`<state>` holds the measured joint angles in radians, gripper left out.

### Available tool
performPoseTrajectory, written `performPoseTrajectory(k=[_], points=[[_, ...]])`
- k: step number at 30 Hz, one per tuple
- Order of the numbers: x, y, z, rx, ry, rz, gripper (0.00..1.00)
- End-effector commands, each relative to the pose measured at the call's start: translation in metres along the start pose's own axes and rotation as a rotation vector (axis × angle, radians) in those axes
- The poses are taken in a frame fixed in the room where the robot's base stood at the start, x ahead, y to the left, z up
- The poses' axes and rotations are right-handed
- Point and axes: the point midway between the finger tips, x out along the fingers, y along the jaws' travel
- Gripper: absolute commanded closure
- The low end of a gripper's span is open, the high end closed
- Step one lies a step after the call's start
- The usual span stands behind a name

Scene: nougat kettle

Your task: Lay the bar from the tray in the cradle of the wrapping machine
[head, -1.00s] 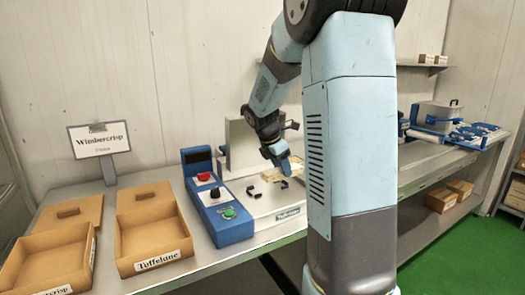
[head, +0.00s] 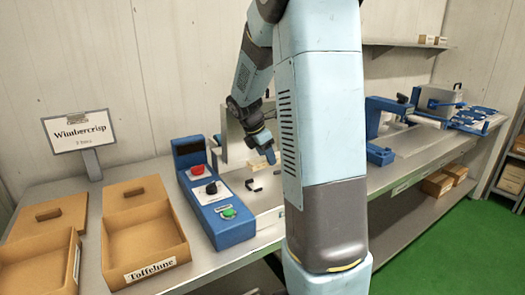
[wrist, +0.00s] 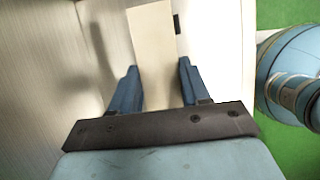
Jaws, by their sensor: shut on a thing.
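My gripper (head: 268,154) hangs over the right part of the wrapping machine's white bed (head: 268,205), close to my arm column. In the wrist view its two blue fingers (wrist: 158,85) stand on either side of a flat cream bar (wrist: 152,45), which they grip. The bar points away from the gripper and is hard to make out in the head view. Small black brackets of the cradle (head: 252,186) stand on the bed, below and left of the gripper. A black piece (wrist: 177,24) shows beside the bar in the wrist view. The tray is not clearly visible.
The blue control panel (head: 217,200) with red and green buttons stands left of the bed. Open cardboard boxes (head: 145,245) and a Wimbercrisp sign (head: 79,131) are further left. Another blue machine (head: 380,130) stands to the right. My column hides part of the bench.

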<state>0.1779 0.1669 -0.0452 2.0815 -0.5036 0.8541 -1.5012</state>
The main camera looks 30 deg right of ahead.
Motion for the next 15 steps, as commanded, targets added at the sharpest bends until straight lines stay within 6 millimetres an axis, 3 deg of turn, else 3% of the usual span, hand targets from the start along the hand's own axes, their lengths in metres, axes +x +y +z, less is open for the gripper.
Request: performPoseTrajectory(k=[15], points=[[0.045,-0.001,-0.016,0.003,0.001,-0.003,0.89]])
